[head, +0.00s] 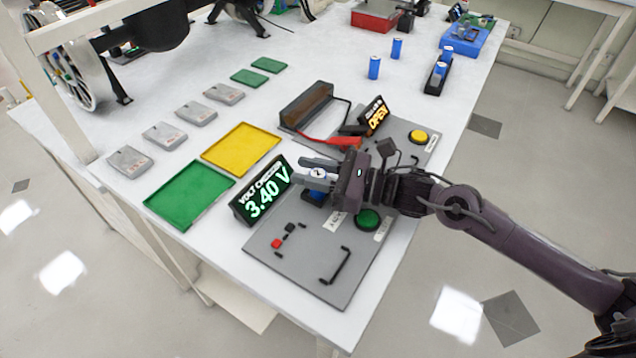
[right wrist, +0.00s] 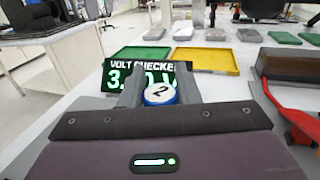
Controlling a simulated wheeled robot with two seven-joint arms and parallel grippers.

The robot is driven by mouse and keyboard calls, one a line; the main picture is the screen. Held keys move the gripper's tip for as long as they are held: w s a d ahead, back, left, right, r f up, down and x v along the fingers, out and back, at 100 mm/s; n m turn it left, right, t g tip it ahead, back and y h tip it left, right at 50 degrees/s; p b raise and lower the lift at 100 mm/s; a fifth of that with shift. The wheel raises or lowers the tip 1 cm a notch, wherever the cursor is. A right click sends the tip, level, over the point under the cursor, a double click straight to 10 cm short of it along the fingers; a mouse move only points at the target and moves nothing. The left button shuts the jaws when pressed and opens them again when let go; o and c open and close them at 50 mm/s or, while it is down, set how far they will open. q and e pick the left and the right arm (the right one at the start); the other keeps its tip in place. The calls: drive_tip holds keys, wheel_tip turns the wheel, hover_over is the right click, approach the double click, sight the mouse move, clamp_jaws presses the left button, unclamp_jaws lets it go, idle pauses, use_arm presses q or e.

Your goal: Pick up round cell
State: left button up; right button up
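A round blue cell (right wrist: 160,93) with a white top marked "2" stands upright between the fingers of my right gripper (head: 319,174). The fingers touch or nearly touch it on both sides and look shut on it. Its top also shows in the head view (head: 318,173). It is right by the volt checker (head: 262,192), whose display reads 3.40 V. Whether its base rests in the checker is hidden. Two more blue cells, one nearer (head: 374,67) and one farther (head: 396,48), stand upright on the table. My left gripper is not in view.
A green tray (head: 190,194) and a yellow tray (head: 241,149) lie empty left of the checker. Several grey flat cells (head: 165,135) lie beyond. A black holder (head: 433,82) with blue cells, a blue box (head: 465,38) and a red box (head: 372,18) stand at the back.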

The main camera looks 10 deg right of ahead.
clamp_jaws()
drive_tip(key=shift+r, duration=0.15)
